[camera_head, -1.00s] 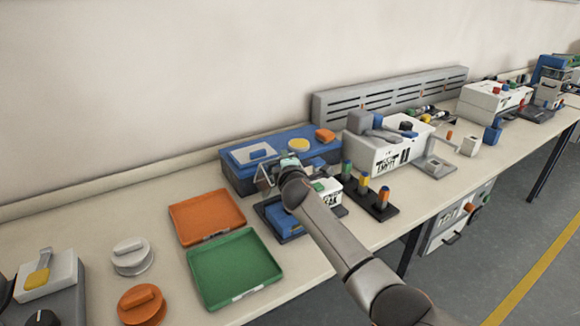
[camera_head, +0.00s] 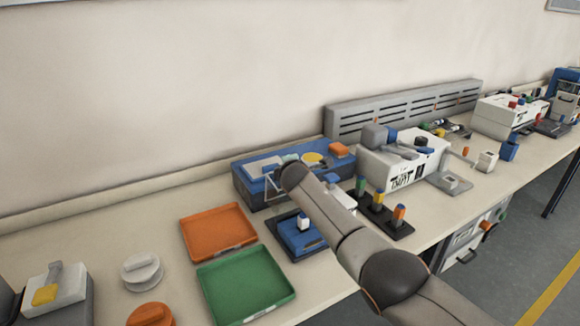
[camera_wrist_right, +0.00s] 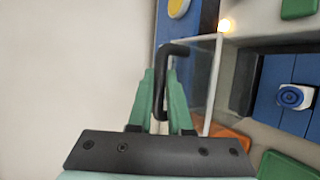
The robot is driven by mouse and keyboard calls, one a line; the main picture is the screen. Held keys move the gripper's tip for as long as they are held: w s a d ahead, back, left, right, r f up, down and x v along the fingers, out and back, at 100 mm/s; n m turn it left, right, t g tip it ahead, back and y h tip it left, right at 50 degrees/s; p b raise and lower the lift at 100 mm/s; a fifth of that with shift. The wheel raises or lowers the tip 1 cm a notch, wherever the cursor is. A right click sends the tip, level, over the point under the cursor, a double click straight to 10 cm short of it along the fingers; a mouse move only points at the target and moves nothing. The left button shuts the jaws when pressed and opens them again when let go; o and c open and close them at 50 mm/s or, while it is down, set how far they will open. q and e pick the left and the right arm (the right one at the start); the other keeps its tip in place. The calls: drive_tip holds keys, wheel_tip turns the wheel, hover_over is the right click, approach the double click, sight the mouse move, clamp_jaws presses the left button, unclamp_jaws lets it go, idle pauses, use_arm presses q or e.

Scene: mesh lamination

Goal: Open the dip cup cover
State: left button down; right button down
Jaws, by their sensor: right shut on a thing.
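The dip cup cover is a clear panel with a thin pale frame (camera_wrist_right: 214,85) and a black bent handle (camera_wrist_right: 168,75) in the right wrist view. It stands tilted up beside the blue box. My right gripper (camera_wrist_right: 163,88) has its green fingers shut on the handle. In the head view the blue box (camera_head: 252,198) stands against the wall, and part of the pale frame (camera_head: 273,186) shows at its front. The cup itself cannot be made out. My left gripper is not in view.
A blue block on a dark base (camera_head: 300,238) lies in front of the box. An orange tray (camera_head: 217,228) and a green tray (camera_head: 245,280) lie to the left. Colored pegs on a black base (camera_head: 378,214) and a white machine (camera_head: 400,168) stand to the right.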

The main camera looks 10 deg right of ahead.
drive_tip(key=shift+w+a+f+g, duration=0.1)
drive_tip(key=shift+w+g, duration=0.2)
drive_tip(key=shift+w, duration=0.05)
idle(0.4)
drive_tip(key=c, duration=1.1)
unclamp_jaws()
